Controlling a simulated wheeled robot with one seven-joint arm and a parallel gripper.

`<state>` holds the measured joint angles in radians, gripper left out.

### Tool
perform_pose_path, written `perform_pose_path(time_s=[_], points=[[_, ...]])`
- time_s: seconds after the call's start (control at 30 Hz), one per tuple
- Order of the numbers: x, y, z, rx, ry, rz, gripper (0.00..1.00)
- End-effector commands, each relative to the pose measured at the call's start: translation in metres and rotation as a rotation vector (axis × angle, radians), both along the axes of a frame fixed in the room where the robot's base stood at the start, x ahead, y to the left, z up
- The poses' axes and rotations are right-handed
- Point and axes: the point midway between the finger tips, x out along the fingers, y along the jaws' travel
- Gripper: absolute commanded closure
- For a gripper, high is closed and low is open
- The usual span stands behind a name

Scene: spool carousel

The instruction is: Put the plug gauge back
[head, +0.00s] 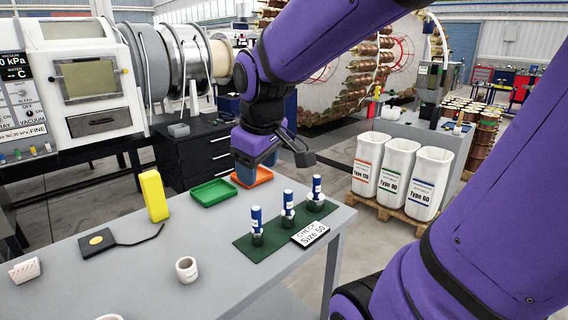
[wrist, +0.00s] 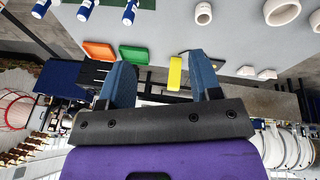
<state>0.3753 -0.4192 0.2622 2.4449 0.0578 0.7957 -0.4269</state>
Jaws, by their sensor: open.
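Three plug gauges with blue handles and metal ends stand upright in a row on a dark green mat (head: 246,241): the left gauge (head: 256,222), the middle gauge (head: 288,204) and the right gauge (head: 316,190). A white card (head: 310,234) reading "Check Size 50" stands at the mat's front edge. My gripper (head: 274,168) is above the table's far edge, beyond the gauges, with nothing between its fingers. The wrist view shows the open fingers (wrist: 162,78) apart and empty, and the gauges (wrist: 86,9) cut off at its top left.
A green tray (head: 214,193) and an orange tray (head: 252,177) lie at the table's far edge. A yellow block (head: 154,196), a black pad (head: 97,243) with a cable and a white ring (head: 187,270) occupy the left. White bins (head: 401,176) stand beyond the table. The table's centre is clear.

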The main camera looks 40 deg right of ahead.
Motion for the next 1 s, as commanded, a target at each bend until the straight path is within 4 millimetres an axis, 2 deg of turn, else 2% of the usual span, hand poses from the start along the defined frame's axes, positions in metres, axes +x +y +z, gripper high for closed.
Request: perform_pose_path(time_s=[0.03,0.2,0.4,0.57,1.0], points=[[-0.013,0.007,0.010,0.010,-0.033,-0.022,0.42],[-0.055,0.018,0.030,0.084,-0.114,-0.127,0.42],[-0.088,0.021,0.039,0.173,-0.166,-0.208,0.42],[-0.096,0.021,0.041,0.203,-0.176,-0.233,0.42],[-0.096,0.021,0.041,0.203,-0.177,-0.233,0.42]])
